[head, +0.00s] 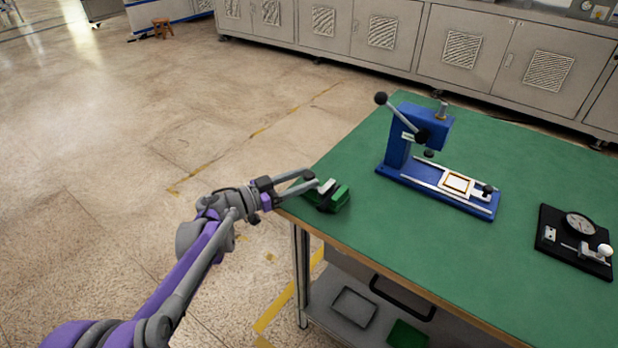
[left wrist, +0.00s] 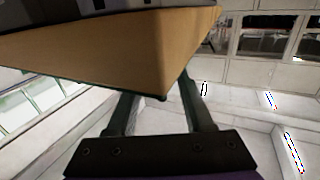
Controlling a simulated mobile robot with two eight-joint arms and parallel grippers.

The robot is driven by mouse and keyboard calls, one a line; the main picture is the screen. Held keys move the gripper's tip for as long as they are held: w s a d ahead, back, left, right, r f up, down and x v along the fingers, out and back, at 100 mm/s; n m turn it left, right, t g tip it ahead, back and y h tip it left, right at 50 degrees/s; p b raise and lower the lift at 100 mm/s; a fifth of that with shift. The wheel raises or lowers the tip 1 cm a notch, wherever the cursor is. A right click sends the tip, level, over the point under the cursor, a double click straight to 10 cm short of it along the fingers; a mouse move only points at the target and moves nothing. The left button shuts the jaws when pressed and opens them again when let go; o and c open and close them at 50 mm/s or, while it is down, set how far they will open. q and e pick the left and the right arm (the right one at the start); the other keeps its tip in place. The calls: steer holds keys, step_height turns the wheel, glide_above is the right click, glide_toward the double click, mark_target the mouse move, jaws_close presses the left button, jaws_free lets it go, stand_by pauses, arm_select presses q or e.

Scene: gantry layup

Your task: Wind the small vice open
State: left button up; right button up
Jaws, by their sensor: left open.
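The small green vice (head: 338,198) stands at the left corner of the green-topped table (head: 420,240), with a pale metal piece on top. My left gripper (head: 309,182) is at the vice's left side, by the table edge. Its fingers are apart, and I see nothing held between them. I cannot tell whether they touch the vice or its handle, which is too small to make out. In the left wrist view the two fingers of the left gripper (left wrist: 160,100) point at the table's brown edge (left wrist: 120,60); I cannot make out the vice there. My right gripper is out of view.
A blue lever press (head: 405,150) stands on the table behind and right of the vice. A black plate with a dial gauge (head: 575,240) lies at the far right. A lower shelf (head: 335,275) holds a grey tray. The table's middle front is clear.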

arm_select(q)
steer(key=shift+x, duration=1.1)
jaws_close()
steer(key=shift+t, duration=0.3)
